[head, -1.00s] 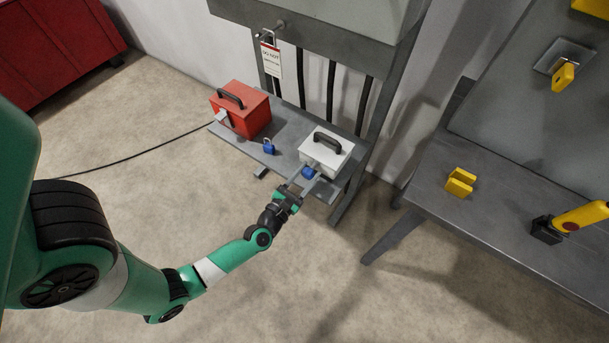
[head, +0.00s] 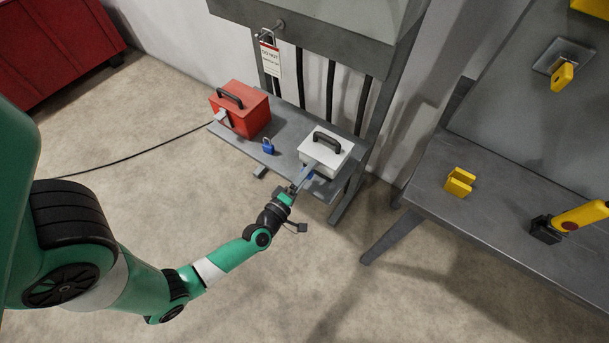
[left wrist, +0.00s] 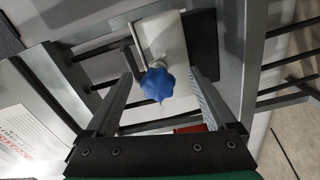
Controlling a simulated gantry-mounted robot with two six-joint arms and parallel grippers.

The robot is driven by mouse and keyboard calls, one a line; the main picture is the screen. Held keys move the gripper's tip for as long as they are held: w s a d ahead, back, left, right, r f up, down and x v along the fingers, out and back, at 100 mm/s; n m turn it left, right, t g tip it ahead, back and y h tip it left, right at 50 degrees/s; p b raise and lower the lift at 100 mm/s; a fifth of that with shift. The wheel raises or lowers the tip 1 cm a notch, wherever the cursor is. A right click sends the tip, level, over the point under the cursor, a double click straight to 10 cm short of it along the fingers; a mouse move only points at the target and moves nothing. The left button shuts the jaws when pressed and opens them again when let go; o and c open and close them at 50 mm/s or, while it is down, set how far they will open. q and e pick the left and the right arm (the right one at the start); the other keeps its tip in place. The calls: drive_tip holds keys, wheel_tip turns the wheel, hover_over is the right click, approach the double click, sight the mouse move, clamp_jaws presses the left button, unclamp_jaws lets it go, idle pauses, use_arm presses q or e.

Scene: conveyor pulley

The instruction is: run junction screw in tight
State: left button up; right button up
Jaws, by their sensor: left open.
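The junction screw is a blue star-shaped knob (left wrist: 157,85) at the front of the white box (head: 327,149). In the head view only a small bit of its blue (head: 310,176) shows beside my gripper. My left gripper (head: 305,177) is open at the front of the white box. In the left wrist view its two fingers stand on either side of the knob, with visible gaps, so the open jaws (left wrist: 163,72) straddle it without gripping. How deep the screw sits cannot be told. My right gripper is not in view.
A red box (head: 243,109) and a blue padlock (head: 268,146) stand on the same grey shelf (head: 285,135). A tag (head: 271,60) hangs above. At the right, a bench (head: 490,205) holds a yellow block (head: 460,182) and a yellow-handled item (head: 580,216). The floor in front is clear.

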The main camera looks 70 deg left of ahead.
use_arm(q)
drive_tip(key=shift+o, duration=0.4)
drive_tip(key=p+v, duration=0.2)
drive_tip(key=v, duration=0.5)
idle(0.5)
